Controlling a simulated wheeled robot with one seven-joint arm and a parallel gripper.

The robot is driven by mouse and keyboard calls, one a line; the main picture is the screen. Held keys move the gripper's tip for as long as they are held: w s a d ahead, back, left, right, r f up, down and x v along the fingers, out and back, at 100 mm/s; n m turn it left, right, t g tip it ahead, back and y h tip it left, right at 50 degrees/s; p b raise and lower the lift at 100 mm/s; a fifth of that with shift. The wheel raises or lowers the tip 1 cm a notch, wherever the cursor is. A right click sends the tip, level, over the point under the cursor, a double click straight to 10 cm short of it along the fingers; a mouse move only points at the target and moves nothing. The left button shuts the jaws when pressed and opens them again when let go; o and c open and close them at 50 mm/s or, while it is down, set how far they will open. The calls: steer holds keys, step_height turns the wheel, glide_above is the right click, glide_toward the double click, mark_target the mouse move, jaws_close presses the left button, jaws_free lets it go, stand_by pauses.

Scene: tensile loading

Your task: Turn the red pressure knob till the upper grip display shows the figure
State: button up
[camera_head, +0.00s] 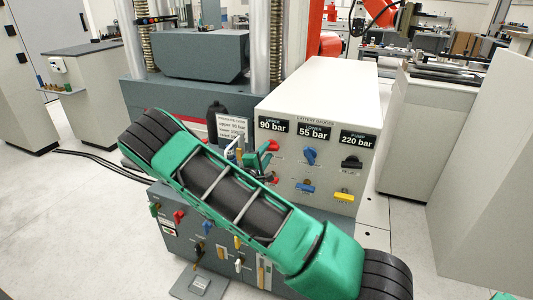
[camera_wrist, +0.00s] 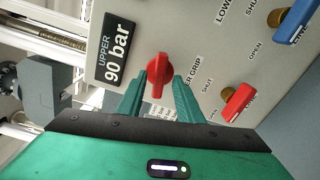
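The red pressure knob (camera_wrist: 158,76) for the upper grip is on the front of the pale gauge box, below the upper display (camera_wrist: 113,52), which reads 90 bar. It also shows in the head view (camera_head: 273,145), partly hidden by my gripper. My gripper (camera_wrist: 161,77) has its two green fingers on either side of the knob, with what looks like a narrow gap at each side. The knob's wing points roughly up and down in the wrist view. A white placard (camera_head: 230,129) beside the box carries small print that seems to include "upper 90 bar".
The lower display (camera_head: 314,132) reads 55 bar and the pump display (camera_head: 358,139) 220 bar. A blue knob (camera_head: 310,156), black relief knob (camera_head: 352,162), red lever (camera_wrist: 238,102), blue lever (camera_head: 305,188) and yellow lever (camera_head: 343,196) sit close by.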

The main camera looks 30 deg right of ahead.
steer(key=v, duration=0.9)
steer(key=shift+s+a, duration=0.15)
steer(key=s+d+r+m+g+y, duration=0.1)
steer(key=s+d+m+g+y, duration=0.1)
steer(key=s+d+m+g, duration=0.65)
steer(key=s+d+r+m+g+y, duration=0.1)
steer(key=s+d+m+g+y, duration=0.25)
steer(key=s, duration=0.75)
steer(key=s+a+r+m+y, duration=0.1)
steer(key=s+a+r+y, duration=0.2)
steer(key=s, duration=0.3)
steer(key=s+a+r+m+y, duration=0.2)
steer(key=s+a+r+y, duration=0.1)
steer(key=s, duration=0.4)
steer(key=s+a+r+m+t+y, duration=0.1)
steer(key=s+a+r+y, duration=0.2)
steer(key=s, duration=0.4)
steer(key=shift+a+r, duration=0.55)
steer(key=shift+a, duration=0.05)
